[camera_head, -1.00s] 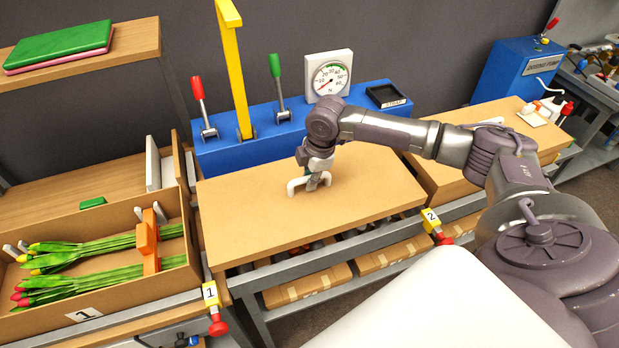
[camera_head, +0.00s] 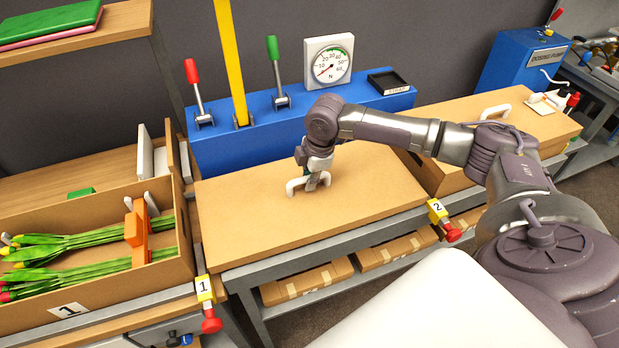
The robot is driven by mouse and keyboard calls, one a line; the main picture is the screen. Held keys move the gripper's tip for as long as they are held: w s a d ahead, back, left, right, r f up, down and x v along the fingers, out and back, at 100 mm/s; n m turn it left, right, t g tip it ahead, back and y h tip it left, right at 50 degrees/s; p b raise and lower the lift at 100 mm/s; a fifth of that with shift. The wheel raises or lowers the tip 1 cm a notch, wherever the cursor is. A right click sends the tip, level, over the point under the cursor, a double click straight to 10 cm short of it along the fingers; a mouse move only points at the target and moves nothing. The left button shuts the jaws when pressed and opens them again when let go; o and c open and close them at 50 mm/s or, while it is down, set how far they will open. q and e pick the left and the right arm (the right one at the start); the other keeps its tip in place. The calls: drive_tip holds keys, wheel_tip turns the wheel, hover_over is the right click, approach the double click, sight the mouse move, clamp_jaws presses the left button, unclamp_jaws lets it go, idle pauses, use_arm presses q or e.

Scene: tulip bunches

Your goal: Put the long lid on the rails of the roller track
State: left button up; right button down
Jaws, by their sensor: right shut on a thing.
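The long lid (camera_head: 250,221) is a flat tan board with a white handle in its middle. It lies level over the roller track (camera_head: 300,262), between the tulip box and the box on the right. The lid hides the rails, so I cannot tell whether it rests on them. My right gripper (camera_head: 314,180) reaches in from the right and is shut on the lid's white handle (camera_head: 294,187). My left gripper is not in view.
A blue console (camera_head: 225,150) with levers, a yellow post and a dial (camera_head: 329,62) stands behind the lid. An open box of tulips (camera_head: 90,290) is at left; a handled box (camera_head: 480,140) is at right. Numbered yellow stops (camera_head: 205,289) flank the front edge.

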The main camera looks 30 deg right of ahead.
sight(317, 193)
drive_tip(key=shift+f, duration=0.55)
drive_tip(key=c, duration=1)
unclamp_jaws()
drive_tip(key=shift+c, duration=0.2)
wheel_tip(317, 193, up, 12)
drive_tip(key=s+d, duration=0.1)
drive_tip(key=s, duration=0.1)
drive_tip(key=shift+f, duration=0.1)
